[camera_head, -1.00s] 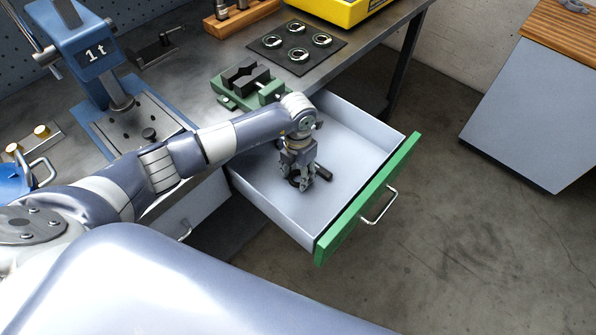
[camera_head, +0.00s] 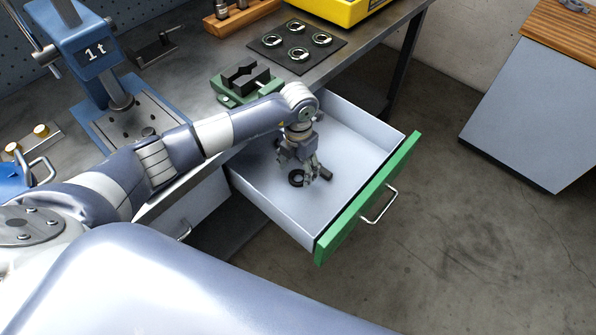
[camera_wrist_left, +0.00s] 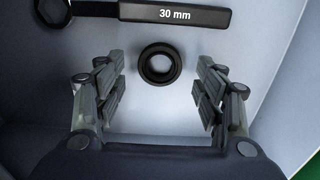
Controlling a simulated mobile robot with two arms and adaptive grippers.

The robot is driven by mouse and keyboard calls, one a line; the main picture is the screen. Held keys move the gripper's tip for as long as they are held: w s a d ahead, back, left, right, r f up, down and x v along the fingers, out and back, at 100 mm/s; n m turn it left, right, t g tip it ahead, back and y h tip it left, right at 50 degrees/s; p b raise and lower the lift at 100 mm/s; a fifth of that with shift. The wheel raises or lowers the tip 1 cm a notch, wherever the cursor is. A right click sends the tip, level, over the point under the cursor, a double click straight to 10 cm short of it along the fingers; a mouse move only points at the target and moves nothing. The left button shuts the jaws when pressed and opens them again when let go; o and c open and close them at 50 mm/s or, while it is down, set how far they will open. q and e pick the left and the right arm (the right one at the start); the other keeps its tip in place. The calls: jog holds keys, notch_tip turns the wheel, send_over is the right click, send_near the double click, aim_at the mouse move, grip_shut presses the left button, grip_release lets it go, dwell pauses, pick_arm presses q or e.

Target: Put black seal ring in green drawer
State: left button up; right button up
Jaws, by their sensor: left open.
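The black seal ring (camera_head: 296,178) lies flat on the floor of the open green-fronted drawer (camera_head: 345,205). In the left wrist view the ring (camera_wrist_left: 159,65) shows just beyond the fingertips, centred between them and touching neither. My left gripper (camera_head: 308,176) is inside the drawer, tilted and close to the ring. In the left wrist view the gripper (camera_wrist_left: 160,88) is open and empty, with its two fingers well apart. My right gripper does not show.
A black wrench marked 30 mm (camera_wrist_left: 150,12) lies in the drawer beside the ring. A green vise (camera_head: 243,85) and a dark mat (camera_head: 297,46) with several metal rings are on the bench. The drawer's right part is clear.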

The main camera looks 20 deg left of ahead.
aim_at(298, 180)
pick_arm(q)
notch_tip(298, 180, up, 10)
jog(key=b, duration=0.1)
jog(key=shift+f, duration=0.15)
jog(key=shift+s, duration=0.15)
dwell(0.4)
